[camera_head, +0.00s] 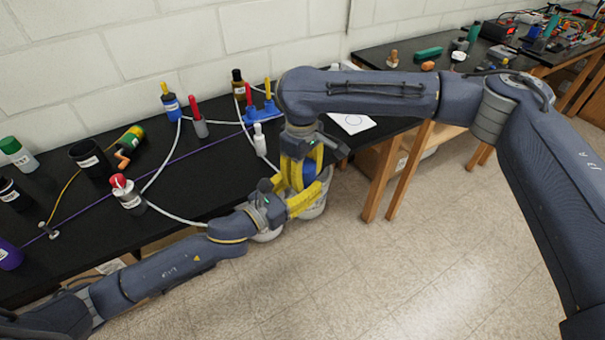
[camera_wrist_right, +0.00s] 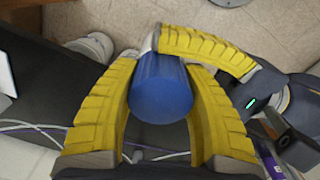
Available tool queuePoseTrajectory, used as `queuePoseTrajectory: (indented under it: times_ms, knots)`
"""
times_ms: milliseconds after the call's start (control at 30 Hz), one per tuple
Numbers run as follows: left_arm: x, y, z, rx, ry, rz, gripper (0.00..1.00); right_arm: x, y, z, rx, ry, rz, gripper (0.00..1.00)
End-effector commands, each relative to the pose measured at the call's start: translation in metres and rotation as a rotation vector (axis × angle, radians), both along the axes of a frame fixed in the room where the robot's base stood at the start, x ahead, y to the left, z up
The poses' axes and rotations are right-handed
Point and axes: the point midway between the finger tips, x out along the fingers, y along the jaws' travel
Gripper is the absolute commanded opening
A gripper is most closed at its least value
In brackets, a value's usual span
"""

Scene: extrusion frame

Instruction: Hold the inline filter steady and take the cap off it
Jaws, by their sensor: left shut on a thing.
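A blue cylinder (camera_wrist_right: 160,90), part of the inline filter, is between the yellow fingers of my right gripper (camera_wrist_right: 164,70). Its round end faces the wrist camera. In the head view the blue part (camera_head: 309,172) shows between both grippers, off the bench's front edge. My left gripper (camera_head: 308,198) comes from below left and is shut on the filter; one of its yellow fingers crosses behind the blue cylinder in the wrist view. My right gripper (camera_head: 293,172) reaches down from above, its fingers on both sides of the cylinder. Whether they press on it is unclear. The seam between cap and filter is hidden.
The black bench (camera_head: 215,155) holds several bottles, white tubing and a blue stand (camera_head: 262,112) at the back. A red-capped bottle (camera_head: 127,195) stands near the front edge. White buckets (camera_head: 317,207) stand below the grippers. The floor at right is clear.

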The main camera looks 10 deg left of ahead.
Motion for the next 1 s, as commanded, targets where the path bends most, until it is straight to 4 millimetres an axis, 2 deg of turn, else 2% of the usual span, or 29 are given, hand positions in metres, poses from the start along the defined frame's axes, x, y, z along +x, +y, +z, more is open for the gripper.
queuePoseTrajectory:
  times_ms: [33,167,300,333,500,767,1000]
  knots:
    - [0.0,0.0,0.001,-0.001,-0.001,0.001,0.0,-0.002,0.001,0.0,0.002,0.003,0.002,0.22]
    - [0.001,0.0,0.001,-0.001,-0.001,0.001,0.0,-0.002,0.002,0.0,0.002,0.004,0.002,0.08]
    - [0.001,0.0,0.001,-0.001,-0.001,0.001,0.0,-0.003,0.002,0.0,0.003,0.005,0.003,0.08]
    - [0.001,0.0,0.001,-0.001,-0.001,0.001,0.0,-0.003,0.002,0.0,0.003,0.005,0.003,0.47]
    - [0.001,0.0,0.001,-0.001,-0.001,0.001,0.0,-0.002,0.002,0.0,0.002,0.004,0.002,0.66]
    - [0.0,0.0,0.001,-0.001,-0.001,0.001,0.0,-0.001,0.001,0.002,0.001,0.003,0.002,0.66]
    - [0.0,0.0,0.001,-0.001,-0.001,0.001,0.0,-0.001,0.001,0.027,0.001,-0.002,0.002,0.66]
